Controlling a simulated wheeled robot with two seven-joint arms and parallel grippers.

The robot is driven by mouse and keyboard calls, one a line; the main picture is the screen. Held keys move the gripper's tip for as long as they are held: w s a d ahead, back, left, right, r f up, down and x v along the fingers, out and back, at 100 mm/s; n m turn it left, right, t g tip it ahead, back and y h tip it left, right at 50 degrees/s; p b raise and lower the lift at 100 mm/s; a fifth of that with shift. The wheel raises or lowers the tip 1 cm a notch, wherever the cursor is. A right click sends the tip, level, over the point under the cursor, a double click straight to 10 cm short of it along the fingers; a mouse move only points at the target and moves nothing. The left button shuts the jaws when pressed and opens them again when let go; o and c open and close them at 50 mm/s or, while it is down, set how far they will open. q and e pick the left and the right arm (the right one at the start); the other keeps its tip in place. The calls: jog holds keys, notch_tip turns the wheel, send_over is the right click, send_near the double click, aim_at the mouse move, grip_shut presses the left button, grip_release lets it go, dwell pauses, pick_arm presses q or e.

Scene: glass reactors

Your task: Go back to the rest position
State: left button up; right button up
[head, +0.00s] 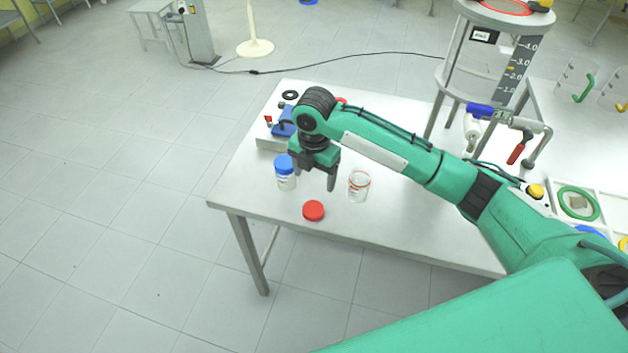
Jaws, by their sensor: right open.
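My right arm reaches in from the right over a white table (240,190). My right gripper (313,180) points down above the table and is open, with nothing seen between its fingers. A jar with a blue lid (285,170) stands just left of the gripper; I cannot tell whether they touch. A clear open jar with a red rim (359,186) stands to the right of the gripper. A red lid (313,211) lies on the table in front of the gripper, near the front edge. My left gripper is not in view.
A small device with blue parts (283,122) sits at the table's back left, partly behind my arm. A tall glass reactor stand (490,50) with a valve and red handle (516,153) is at the right. A white tray (599,192) lies at far right. The floor at left is clear.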

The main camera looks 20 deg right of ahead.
dwell(0.4)
jog(key=s+a+f+m+t+y, duration=0.1)
jog(key=s+a+f+m+y, duration=0.15)
jog(key=s+f+m, duration=0.35)
jog(key=s+a+f+m+t+y, duration=0.1)
jog(key=s+a+f+m, duration=0.2)
jog(key=s, duration=0.5)
jog(key=s+d+m+t+h, duration=0.1)
jog(key=s+d+m+h, duration=0.1)
jog(key=s+d+m, duration=0.5)
jog(key=s+d+m+t+h, duration=0.1)
jog(key=s+d+m, duration=0.4)
jog(key=s+m, duration=0.35)
notch_tip(320, 180, down, 32)
jog(key=r+g, duration=0.1)
jog(key=g, duration=0.1)
jog(key=s+d+f+g, duration=0.1)
jog(key=s+d+f, duration=0.2)
jog(key=s+f, duration=1.7)
jog(key=shift+n, duration=0.45)
